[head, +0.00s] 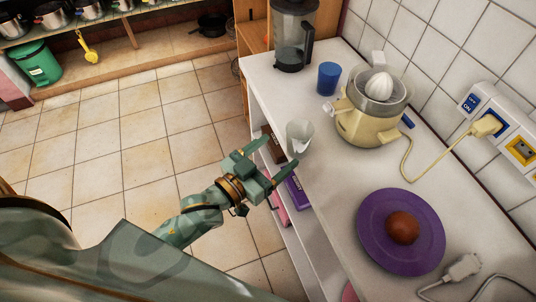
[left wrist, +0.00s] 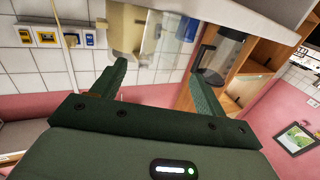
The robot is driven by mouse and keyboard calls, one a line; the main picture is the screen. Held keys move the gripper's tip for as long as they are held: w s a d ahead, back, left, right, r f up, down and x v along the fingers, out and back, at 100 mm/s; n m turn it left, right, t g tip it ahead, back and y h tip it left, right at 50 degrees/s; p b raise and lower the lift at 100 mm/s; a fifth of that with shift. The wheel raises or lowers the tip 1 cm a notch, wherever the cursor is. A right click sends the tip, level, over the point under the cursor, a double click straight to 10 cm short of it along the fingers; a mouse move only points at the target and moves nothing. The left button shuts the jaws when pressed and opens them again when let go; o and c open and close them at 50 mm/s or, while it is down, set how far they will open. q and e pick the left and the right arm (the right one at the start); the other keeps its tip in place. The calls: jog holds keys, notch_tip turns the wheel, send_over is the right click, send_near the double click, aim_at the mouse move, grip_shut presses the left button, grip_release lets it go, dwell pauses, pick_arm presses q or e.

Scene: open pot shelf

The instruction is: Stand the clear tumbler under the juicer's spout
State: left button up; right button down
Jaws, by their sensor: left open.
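The clear tumbler (head: 300,137) stands upright at the counter's left edge, left of the juicer and apart from it. The cream juicer (head: 368,122) has a grey bowl and a white ribbed cone; its spout (head: 341,105) points left, with bare counter below. My left gripper (head: 275,154) is open and empty, just left of and in front of the tumbler, fingers pointing towards it. In the left wrist view, which is upside down, the open fingers (left wrist: 158,70) frame a pale see-through shape, seemingly the tumbler, beside the juicer (left wrist: 124,32). My right gripper is not in view.
A blue cup (head: 328,78) stands behind the tumbler, with a blender (head: 293,40) farther back. A purple plate (head: 372,240) with a brown ball (head: 402,228) lies in front of the juicer. The juicer's cord (head: 405,165) runs to a wall socket. Tiled wall bounds the right.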

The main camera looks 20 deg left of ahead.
pick_arm(q)
jog(key=s+a+f+g+y, duration=0.25)
jog(key=s+f, duration=0.25)
jog(key=f, duration=0.6)
jog(key=s+a+f+n+g+y, duration=0.1)
jog(key=s+a+f+g, duration=0.3)
jog(key=f, duration=0.7)
jog(key=s+a+f+g+y, duration=0.15)
jog(key=s+f, duration=0.35)
jog(key=f, duration=0.6)
jog(key=s+a+f+g+y, duration=0.1)
jog(key=s+f+g, duration=0.3)
jog(key=s, duration=1)
jog(key=s+a+f+g, duration=0.1)
jog(key=s+f+g, duration=0.3)
jog(key=s+f, duration=0.4)
jog(key=s, duration=0.5)
jog(key=shift+s+a+f+y, duration=0.35)
jog(key=shift+f+y, duration=0.05)
jog(key=shift+o, duration=0.6)
